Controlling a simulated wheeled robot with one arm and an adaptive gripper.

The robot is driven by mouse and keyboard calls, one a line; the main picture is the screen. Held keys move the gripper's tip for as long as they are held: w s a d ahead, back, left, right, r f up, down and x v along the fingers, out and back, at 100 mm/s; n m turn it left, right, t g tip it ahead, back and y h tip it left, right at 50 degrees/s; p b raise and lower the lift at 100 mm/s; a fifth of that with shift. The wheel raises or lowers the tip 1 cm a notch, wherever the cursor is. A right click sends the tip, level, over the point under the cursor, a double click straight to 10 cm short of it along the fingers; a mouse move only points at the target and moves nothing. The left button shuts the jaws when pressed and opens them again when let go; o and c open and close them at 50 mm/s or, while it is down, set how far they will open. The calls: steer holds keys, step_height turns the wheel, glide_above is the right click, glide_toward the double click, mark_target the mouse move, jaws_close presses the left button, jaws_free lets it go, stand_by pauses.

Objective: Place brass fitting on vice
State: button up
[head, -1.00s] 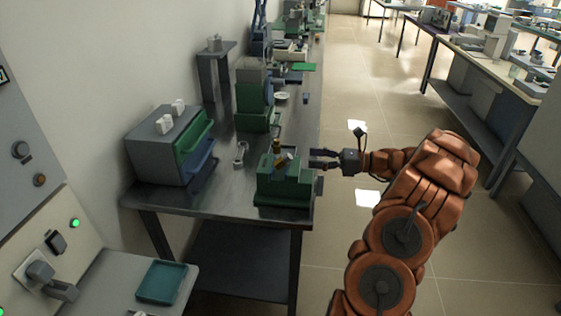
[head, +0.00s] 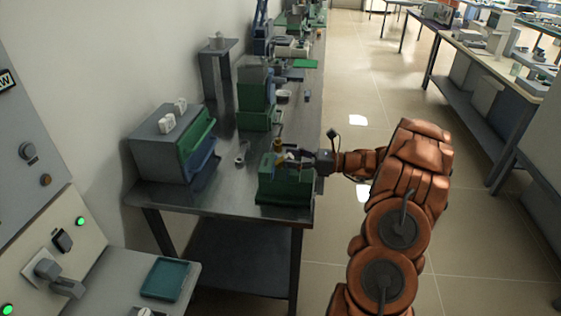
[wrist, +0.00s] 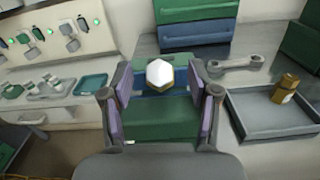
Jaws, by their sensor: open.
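The green vice (head: 285,194) stands at the near right end of the metal bench. It also shows below the fingers in the wrist view (wrist: 160,122). My gripper (head: 291,158) reaches over the vice from the right. Its fingers (wrist: 160,98) are open either side of the hexagonal piece; contact is unclear.
The grey tray (wrist: 262,130) lies beside the vice. A drawer unit (head: 165,145) with green and blue drawers stands at the left, and a green machine (head: 255,95) stands farther back. The aisle floor at right is clear.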

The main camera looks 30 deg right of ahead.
steer(key=shift+c, duration=0.3)
jaws_close()
stand_by(0.3)
